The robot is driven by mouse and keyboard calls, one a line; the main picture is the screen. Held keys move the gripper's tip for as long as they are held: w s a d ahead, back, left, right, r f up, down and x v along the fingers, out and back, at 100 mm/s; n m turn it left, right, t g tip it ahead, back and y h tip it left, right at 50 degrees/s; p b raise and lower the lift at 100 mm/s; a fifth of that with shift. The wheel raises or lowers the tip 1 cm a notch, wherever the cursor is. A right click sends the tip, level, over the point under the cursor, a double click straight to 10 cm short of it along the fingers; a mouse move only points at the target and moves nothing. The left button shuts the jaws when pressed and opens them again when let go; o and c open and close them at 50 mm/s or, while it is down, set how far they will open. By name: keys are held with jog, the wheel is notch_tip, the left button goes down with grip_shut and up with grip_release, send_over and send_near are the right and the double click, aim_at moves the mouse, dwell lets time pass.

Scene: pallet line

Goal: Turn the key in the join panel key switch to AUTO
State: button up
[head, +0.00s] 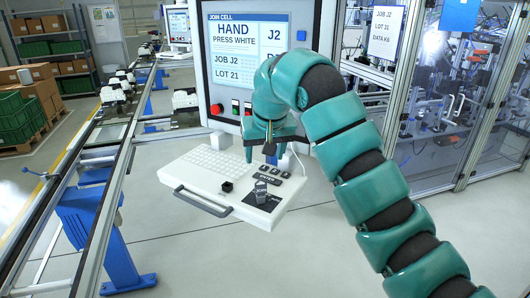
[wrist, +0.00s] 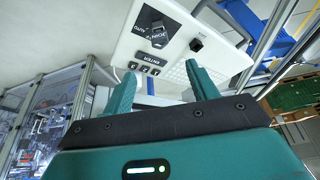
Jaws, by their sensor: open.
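The join panel's key switch (head: 261,190) is a grey cylinder standing on a dark plate at the right front of the white keyboard shelf (head: 195,178). In the wrist view the key switch (wrist: 158,36) shows ahead of my fingers, with small lettering on its plate; the key's exact angle is hard to read. The panel screen (head: 246,52) reads HAND, PRESS WHITE, JOB J2, LOT 21. My gripper (head: 268,158) is open and empty, above the back of the shelf and behind the key switch. In the wrist view its fingers (wrist: 161,72) are spread and apart from the switch.
A black knob (head: 227,187) stands left of the key switch. Dark buttons (head: 277,172), one marked ENTER, lie behind it. A grey handle (head: 201,202) runs along the shelf's front. A conveyor (head: 105,165) is at left, a glazed machine cell (head: 450,95) at right. Floor in front is clear.

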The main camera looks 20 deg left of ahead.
jog(key=b, duration=0.5)
send_near(260, 189)
jog(key=p+x, duration=0.1)
jog(key=x, duration=0.3)
jog(key=p+x, duration=0.2)
jog(key=x, duration=0.1)
jog(key=w+p+x, duration=0.1)
jog(key=x, duration=0.3)
jog(key=shift+w+a+f, duration=0.1)
jog(key=shift+a, duration=0.05)
jog(key=c, duration=1)
